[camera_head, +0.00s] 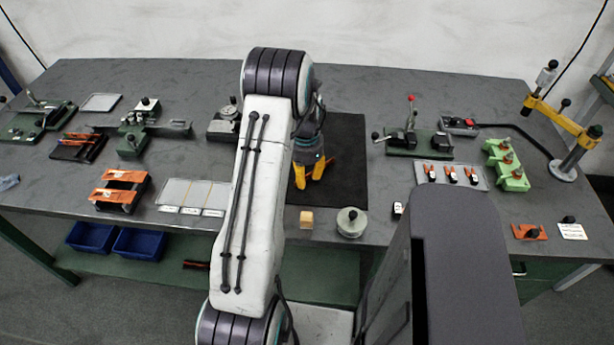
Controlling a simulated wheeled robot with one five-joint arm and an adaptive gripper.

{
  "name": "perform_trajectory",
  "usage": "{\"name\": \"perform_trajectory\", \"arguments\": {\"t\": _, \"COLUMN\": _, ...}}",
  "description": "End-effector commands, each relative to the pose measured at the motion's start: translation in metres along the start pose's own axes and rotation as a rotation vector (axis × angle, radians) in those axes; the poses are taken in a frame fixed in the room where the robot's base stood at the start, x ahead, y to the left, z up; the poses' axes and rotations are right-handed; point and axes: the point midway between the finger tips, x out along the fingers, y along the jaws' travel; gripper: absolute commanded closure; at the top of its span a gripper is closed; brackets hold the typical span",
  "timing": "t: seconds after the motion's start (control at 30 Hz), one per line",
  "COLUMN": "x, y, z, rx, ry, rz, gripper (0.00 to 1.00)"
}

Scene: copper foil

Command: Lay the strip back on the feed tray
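My gripper (311,179), with yellow fingers, points down over the black mat (345,140) in the middle of the table. The view is too coarse to tell how far apart its fingertips are, and I see no strip between them. Copper-orange strips (121,175) lie across a dark tray on the left of the table. More orange pieces (80,138) lie in a dark tray farther back. I cannot tell which of these is the feed tray. My arm hides part of the table left of the mat.
A pale divided tray (180,190) lies left of my arm. A green fixture (418,142), orange-handled tools (452,175) and a green block (507,166) occupy the right.

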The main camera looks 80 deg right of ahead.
Motion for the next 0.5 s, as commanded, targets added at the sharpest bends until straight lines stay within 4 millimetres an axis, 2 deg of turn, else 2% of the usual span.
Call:
{"name": "perform_trajectory", "arguments": {"t": 0.07, "x": -0.0002, "y": 0.0000, "z": 0.0001, "rx": 0.000, "ry": 0.000, "rz": 0.000, "gripper": 0.68}}
{"name": "perform_trajectory", "arguments": {"t": 0.4, "x": -0.0005, "y": 0.0000, "z": 0.0001, "rx": 0.000, "ry": 0.000, "rz": 0.000, "gripper": 0.99}}
{"name": "perform_trajectory", "arguments": {"t": 0.5, "x": -0.0005, "y": 0.0000, "z": 0.0001, "rx": 0.000, "ry": 0.000, "rz": 0.000, "gripper": 1.00}}
